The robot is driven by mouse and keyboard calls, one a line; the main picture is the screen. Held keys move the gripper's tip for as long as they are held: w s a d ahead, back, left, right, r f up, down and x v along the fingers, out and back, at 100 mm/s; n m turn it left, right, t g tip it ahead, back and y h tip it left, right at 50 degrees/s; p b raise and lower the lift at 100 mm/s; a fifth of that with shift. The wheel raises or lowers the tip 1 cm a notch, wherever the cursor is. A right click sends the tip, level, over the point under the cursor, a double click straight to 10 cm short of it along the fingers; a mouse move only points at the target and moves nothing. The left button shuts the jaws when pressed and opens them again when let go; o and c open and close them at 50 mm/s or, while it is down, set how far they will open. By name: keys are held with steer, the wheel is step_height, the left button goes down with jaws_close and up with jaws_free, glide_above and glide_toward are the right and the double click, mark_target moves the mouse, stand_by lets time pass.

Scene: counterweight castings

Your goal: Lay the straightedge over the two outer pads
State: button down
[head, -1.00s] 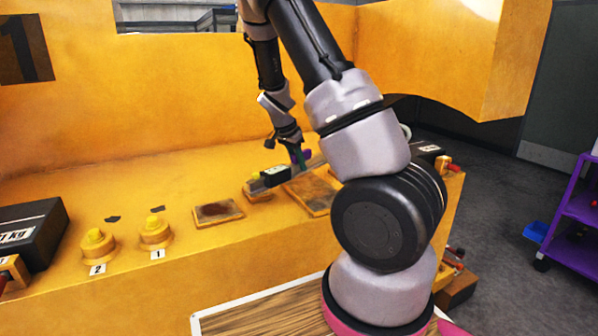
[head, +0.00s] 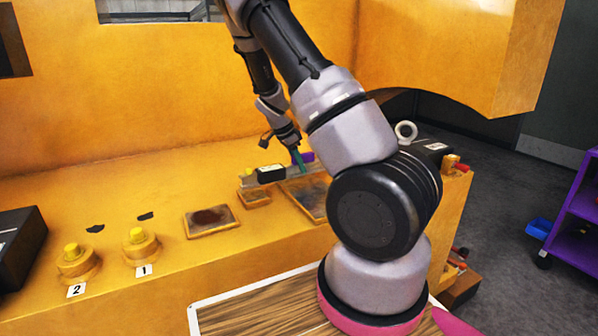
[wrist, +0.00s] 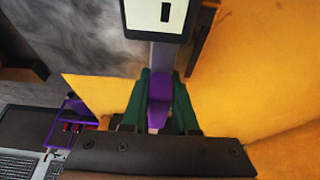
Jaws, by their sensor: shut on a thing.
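The straightedge (head: 246,181) is a slim grey bar with a black labelled block and a purple grip. My gripper (head: 300,163) is shut on the purple grip. The wrist view shows the green fingers (wrist: 158,103) on both sides of the grip (wrist: 159,88), with the grey bar (wrist: 164,60) running away to a white-faced block. In the head view the bar's left end is over or just behind a small pad (head: 254,197); I cannot tell whether it touches. A larger pad (head: 308,200) lies below the gripper, partly behind my arm. The bar's right part is hidden.
A stained plate (head: 212,219) lies left of the small pad. Two yellow-knobbed round pieces stand by labels 2 (head: 76,290) and 1 (head: 143,271). A black weight (head: 20,250) is at far left. A yellow wall rises behind. A purple cart (head: 575,220) stands right.

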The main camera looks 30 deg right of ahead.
steer(key=shift+f, duration=1.15)
steer(key=shift+f, duration=0.1)
steer(key=c, duration=0.7)
jaws_free()
